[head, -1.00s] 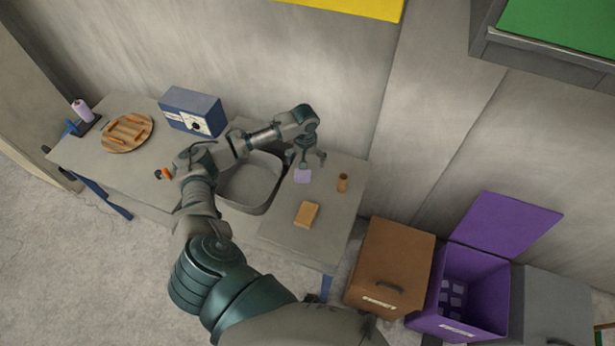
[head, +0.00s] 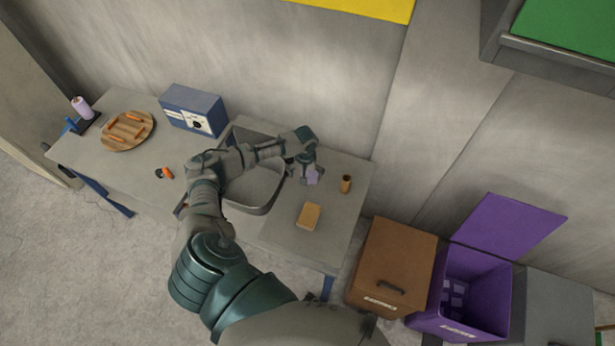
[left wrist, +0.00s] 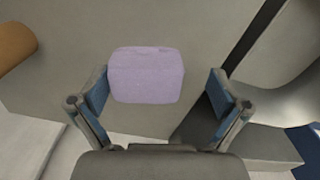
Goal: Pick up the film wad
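The film wad, which I take to be the lavender block (head: 313,177), lies on the right part of the table, partly hidden by my left gripper (head: 305,168). In the left wrist view the wad (left wrist: 146,76) shows as a soft-edged block between and slightly beyond the fingertips. My left gripper (left wrist: 158,85) is open there, with one finger on either side. A gap shows between the wad and the right finger; the left finger is much closer, and I cannot tell if it touches. My right gripper is not in view.
A grey basin (head: 261,200) sits left of the wad. A tan block (head: 309,216) and a small brown cup (head: 346,184) share the table's right part. A blue box (head: 193,110) and a round wooden board (head: 120,143) stand farther left. A purple bin (head: 470,288) stands at right.

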